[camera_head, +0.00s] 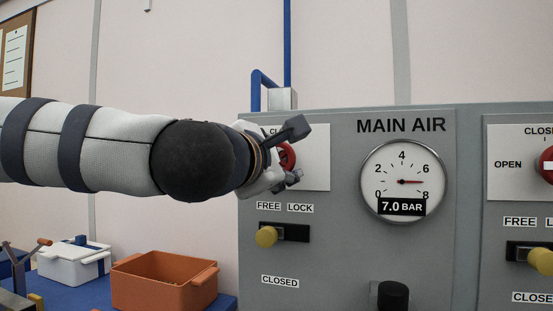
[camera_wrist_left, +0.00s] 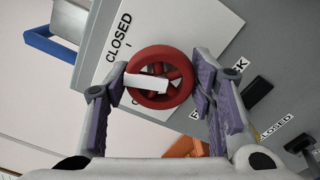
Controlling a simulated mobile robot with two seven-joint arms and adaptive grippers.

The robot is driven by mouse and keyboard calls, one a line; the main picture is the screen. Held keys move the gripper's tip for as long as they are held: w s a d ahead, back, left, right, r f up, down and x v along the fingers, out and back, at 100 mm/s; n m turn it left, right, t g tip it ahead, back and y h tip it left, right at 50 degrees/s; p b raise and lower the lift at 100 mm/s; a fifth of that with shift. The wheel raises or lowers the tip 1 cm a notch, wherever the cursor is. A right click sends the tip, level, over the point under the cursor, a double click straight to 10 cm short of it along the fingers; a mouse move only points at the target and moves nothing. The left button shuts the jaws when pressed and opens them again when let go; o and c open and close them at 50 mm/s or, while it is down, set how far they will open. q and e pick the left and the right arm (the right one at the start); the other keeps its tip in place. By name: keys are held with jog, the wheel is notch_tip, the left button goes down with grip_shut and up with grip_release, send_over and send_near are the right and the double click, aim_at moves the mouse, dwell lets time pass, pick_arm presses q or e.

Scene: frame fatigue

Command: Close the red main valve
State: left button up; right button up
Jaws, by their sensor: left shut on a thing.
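The red valve wheel (camera_wrist_left: 182,93) sits on a white plate (camera_head: 316,160) left of the MAIN AIR gauge. In the head view my left gripper (camera_head: 295,152) hides most of the wheel (camera_head: 289,157). In the left wrist view my left gripper (camera_wrist_left: 160,92) has one finger on each side of the wheel and is shut on its rim. The wheel's white bar points off to the side of the small tick by the CLOSED label (camera_wrist_left: 119,38). My right gripper is not in view.
The gauge (camera_head: 402,165) reads 7.0 bar. A yellow knob (camera_head: 266,237) sits at FREE below the wheel. A second red wheel (camera_head: 547,165) is at the right edge. An orange bin (camera_head: 160,283) and a white box (camera_head: 72,262) stand on the blue surface at lower left.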

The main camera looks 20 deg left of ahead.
pick_arm(q)
jog(key=shift+m, duration=2)
jog(key=o, duration=1.2)
jog(key=shift+s, duration=0.1)
jog(key=s, duration=1.1)
jog(key=shift+s+a, duration=0.2)
jog(key=shift+s, duration=0.2)
